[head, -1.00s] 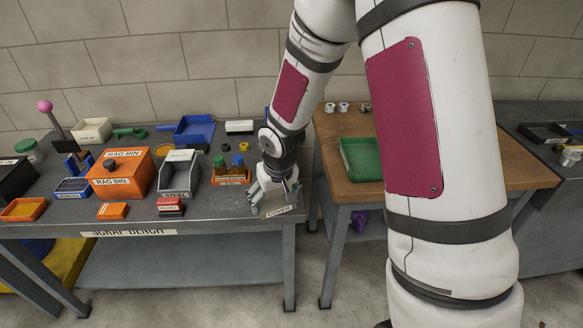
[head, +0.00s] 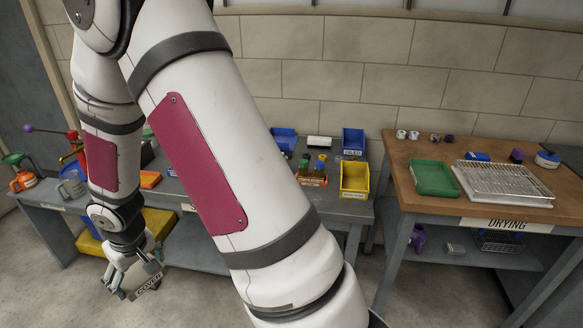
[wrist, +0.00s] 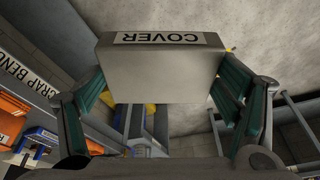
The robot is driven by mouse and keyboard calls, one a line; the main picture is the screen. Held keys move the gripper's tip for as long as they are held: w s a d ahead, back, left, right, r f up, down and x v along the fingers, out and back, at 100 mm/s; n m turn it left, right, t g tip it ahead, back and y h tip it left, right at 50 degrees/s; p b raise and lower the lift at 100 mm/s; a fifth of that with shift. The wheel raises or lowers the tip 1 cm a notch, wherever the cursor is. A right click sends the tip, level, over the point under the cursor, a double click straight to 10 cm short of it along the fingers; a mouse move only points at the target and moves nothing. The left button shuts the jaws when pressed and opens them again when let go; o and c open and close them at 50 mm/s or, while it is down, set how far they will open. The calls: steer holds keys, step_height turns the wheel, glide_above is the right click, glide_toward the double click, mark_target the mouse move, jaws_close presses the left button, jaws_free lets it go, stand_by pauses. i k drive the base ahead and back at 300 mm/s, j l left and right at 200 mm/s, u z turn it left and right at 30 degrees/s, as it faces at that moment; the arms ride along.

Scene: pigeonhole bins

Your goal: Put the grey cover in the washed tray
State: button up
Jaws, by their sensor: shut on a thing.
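The grey cover, a box-like block with a white COVER label, is held between the green-padded fingers of my gripper (wrist: 162,88). In the wrist view the cover (wrist: 165,75) sits across the fingers with its label at the top. In the head view the cover (head: 148,284) and my gripper (head: 135,272) are at the lower left, over the floor in front of the scrap bench. I cannot make out a label reading washed. A yellow bin (head: 354,194) on the bench's right end has a small label that I cannot read.
A blue bin (head: 353,152) behind the yellow one is labelled OILED. A brown-topped table labelled DRYING (head: 493,225) holds a green tray (head: 435,190) and a wire rack (head: 505,181). My arm hides the bench's middle. Open floor lies in front.

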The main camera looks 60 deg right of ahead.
mark_target(432, 180)
steer(key=i+u, duration=0.35)
steer(key=u, duration=0.15)
steer(key=i+j, duration=0.15)
steer(key=i, duration=0.3)
steer(key=i+z, duration=0.1)
steer(key=z, duration=0.35)
steer(key=i+z, duration=0.15)
steer(key=z, duration=0.25)
steer(key=i+z, duration=0.1)
steer(key=z, duration=0.35)
steer(key=i+z, duration=0.15)
steer(key=z, duration=1.3)
